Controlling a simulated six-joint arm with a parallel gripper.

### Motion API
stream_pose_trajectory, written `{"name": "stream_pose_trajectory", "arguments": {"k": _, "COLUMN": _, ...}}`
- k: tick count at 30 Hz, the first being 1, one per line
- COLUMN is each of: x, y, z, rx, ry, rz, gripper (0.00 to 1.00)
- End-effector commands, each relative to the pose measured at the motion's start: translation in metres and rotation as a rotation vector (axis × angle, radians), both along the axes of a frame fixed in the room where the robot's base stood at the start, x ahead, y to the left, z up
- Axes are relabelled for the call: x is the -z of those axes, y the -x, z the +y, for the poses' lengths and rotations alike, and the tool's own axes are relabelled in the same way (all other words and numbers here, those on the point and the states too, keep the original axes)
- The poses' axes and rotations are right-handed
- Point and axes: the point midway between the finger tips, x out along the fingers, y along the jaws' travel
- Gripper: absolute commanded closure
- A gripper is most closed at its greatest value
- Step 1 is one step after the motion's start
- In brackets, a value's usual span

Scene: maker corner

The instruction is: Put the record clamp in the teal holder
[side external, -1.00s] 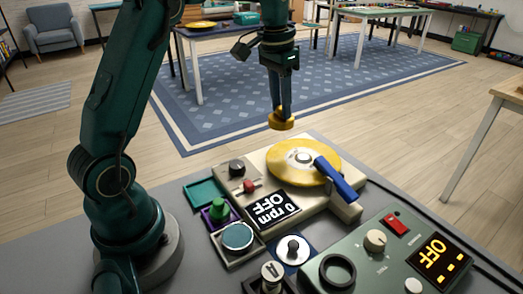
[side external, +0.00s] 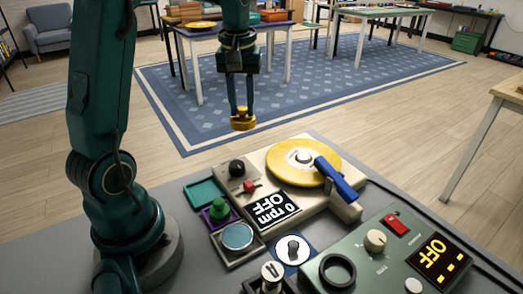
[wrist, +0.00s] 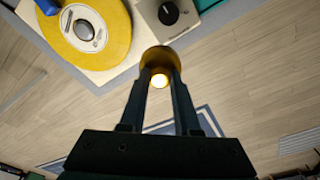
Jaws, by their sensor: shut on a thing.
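My gripper (side external: 242,107) is shut on the record clamp (side external: 243,121), a short yellow-gold round piece. It holds the clamp in the air beyond the back edge of the work table, behind the turntable. In the wrist view the clamp (wrist: 160,59) sits between the two dark fingers, partly hidden by them. The teal holder (side external: 203,193) is a small square tray on the table, left of the turntable; it looks empty. The gripper is apart from it, higher and to its right in the side view.
The turntable (side external: 278,208) with a yellow record (side external: 290,170) and blue tonearm (side external: 337,178) lies close by. A purple holder with a green knob (side external: 219,208) and a tray with a round teal piece (side external: 237,236) stand in front of the teal holder. A green control box (side external: 386,262) is at right.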

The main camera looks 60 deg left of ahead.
Motion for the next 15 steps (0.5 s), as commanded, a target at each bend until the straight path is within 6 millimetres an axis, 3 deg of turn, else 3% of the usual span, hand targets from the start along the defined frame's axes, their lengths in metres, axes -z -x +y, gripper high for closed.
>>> {"name": "stream_pose_trajectory", "arguments": {"k": 9, "x": 0.029, "y": 0.065, "z": -0.015, "rx": -0.608, "ry": -0.001, "rz": -0.002, "gripper": 1.00}}
{"name": "stream_pose_trajectory", "arguments": {"k": 15, "x": 0.043, "y": 0.103, "z": -0.028, "rx": -0.825, "ry": 0.000, "rz": -0.003, "gripper": 1.00}}
